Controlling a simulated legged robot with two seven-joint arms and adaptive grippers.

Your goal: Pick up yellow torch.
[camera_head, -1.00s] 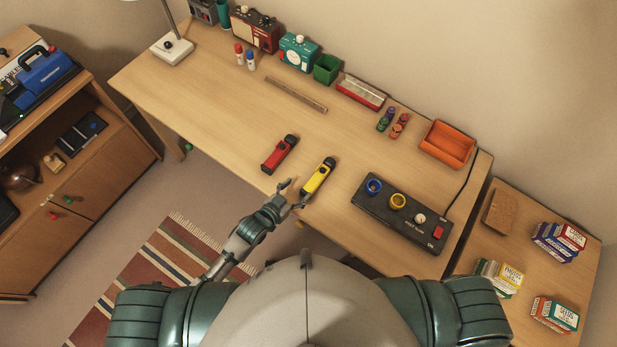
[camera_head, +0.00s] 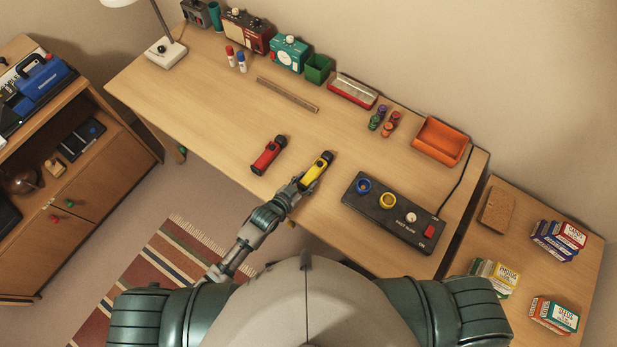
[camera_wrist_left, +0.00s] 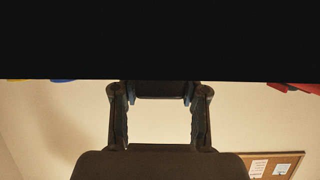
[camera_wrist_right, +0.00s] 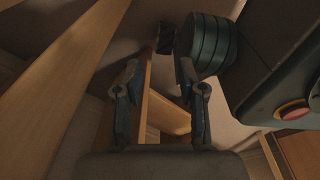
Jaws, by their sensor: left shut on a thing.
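The yellow torch (camera_head: 318,166) with a black head lies on the desk near its front edge, to the right of a red torch (camera_head: 268,156). My left gripper (camera_head: 303,183) is shut on the near end of the yellow torch. In the left wrist view, the fingers of my left gripper (camera_wrist_left: 160,92) hold a dark piece between their tips; black fills the upper part of that view. My right gripper (camera_wrist_right: 157,75) shows only in the right wrist view, open with nothing between its fingers.
A black switch panel (camera_head: 392,222) with rings and knobs lies right of the yellow torch. A wooden ruler (camera_head: 287,95), an orange tray (camera_head: 440,141) and several small items stand further back. The desk (camera_head: 215,115) left of the red torch is clear.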

